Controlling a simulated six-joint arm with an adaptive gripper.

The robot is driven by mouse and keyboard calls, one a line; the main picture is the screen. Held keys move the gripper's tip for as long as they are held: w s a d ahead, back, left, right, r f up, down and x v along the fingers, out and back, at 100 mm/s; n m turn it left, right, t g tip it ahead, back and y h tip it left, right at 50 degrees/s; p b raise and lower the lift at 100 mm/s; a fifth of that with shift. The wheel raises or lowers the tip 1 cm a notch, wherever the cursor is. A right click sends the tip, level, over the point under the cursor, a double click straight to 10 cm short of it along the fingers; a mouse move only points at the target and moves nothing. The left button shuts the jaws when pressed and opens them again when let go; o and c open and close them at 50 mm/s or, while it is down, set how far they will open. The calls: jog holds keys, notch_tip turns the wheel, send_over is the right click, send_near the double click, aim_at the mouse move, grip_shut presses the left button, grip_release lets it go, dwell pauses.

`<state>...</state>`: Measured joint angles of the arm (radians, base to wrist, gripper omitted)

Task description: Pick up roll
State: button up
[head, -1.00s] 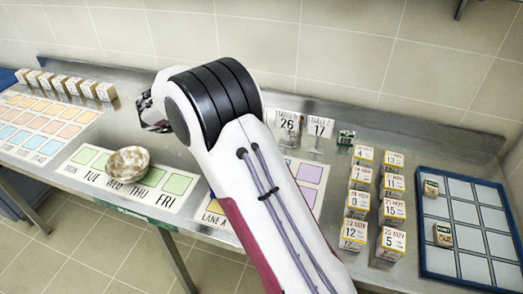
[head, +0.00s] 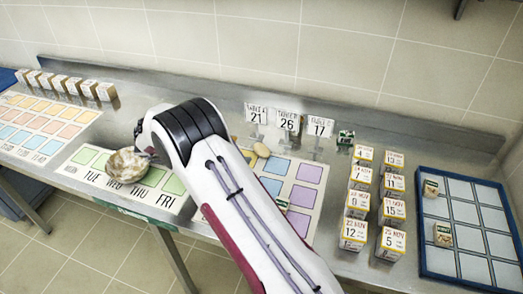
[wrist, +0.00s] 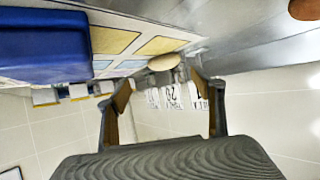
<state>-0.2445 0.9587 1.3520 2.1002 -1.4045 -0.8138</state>
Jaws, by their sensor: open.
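The roll looks like a small tan oval (head: 261,150) on the lane mat, in front of the number cards in the head view. A tan oval also shows in the wrist view (wrist: 164,62), beyond and between my fingertips, beside yellow mat squares. My gripper (wrist: 160,88) is open, with nothing between its fingers. In the head view most of it is hidden behind my arm, near the patterned bowl (head: 128,163) on the weekday mat, well to the left of the roll.
Number cards (head: 287,120) stand behind the lane mat (head: 305,197). Several dated boxes (head: 354,233) stand to the right, beside a blue gridded tray (head: 480,215). White-and-brown boxes (head: 88,89) line the back left. A brown round object (wrist: 305,9) is partly cut off in the wrist view.

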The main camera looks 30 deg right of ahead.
aim_at(256, 150)
jog(key=shift+x, duration=1.3)
jog(key=shift+d, duration=0.1)
jog(key=shift+w+x, duration=0.2)
jog(key=shift+x, duration=1.05)
jog(key=shift+w+x, duration=0.2)
jog(key=shift+x, duration=1.05)
jog(key=shift+f, duration=0.15)
jog(key=c, duration=1.1)
